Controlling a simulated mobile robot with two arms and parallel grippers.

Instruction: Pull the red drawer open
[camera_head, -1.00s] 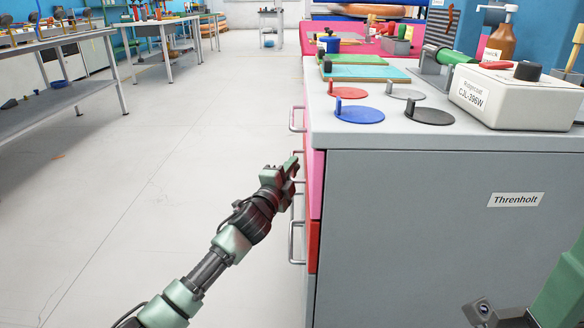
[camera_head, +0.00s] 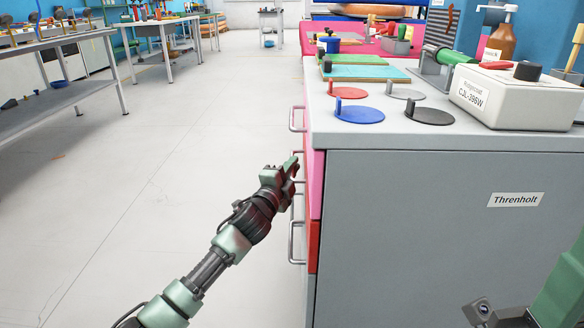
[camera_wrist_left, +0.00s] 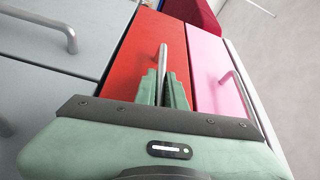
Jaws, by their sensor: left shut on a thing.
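The red drawer (camera_wrist_left: 139,55) is in the cabinet's front, below a pink drawer (camera_wrist_left: 212,75). In the head view I see the near end of the red drawer (camera_head: 313,245) edge-on under the pink one. My left gripper (camera_head: 292,168) is at the cabinet front. In the left wrist view its two green fingers (camera_wrist_left: 164,88) are shut on the red drawer's metal handle (camera_wrist_left: 163,58), which sticks up between them. The red front looks about flush with the pink one; I see no clear gap. The fingertips partly hide the handle.
The grey cabinet (camera_head: 430,230) carries coloured discs, boards and a white box (camera_head: 520,98) on its top. Other bar handles (camera_head: 297,240) stick out from its front. The floor (camera_head: 130,180) left of it is clear. Part of my right arm shows at bottom right.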

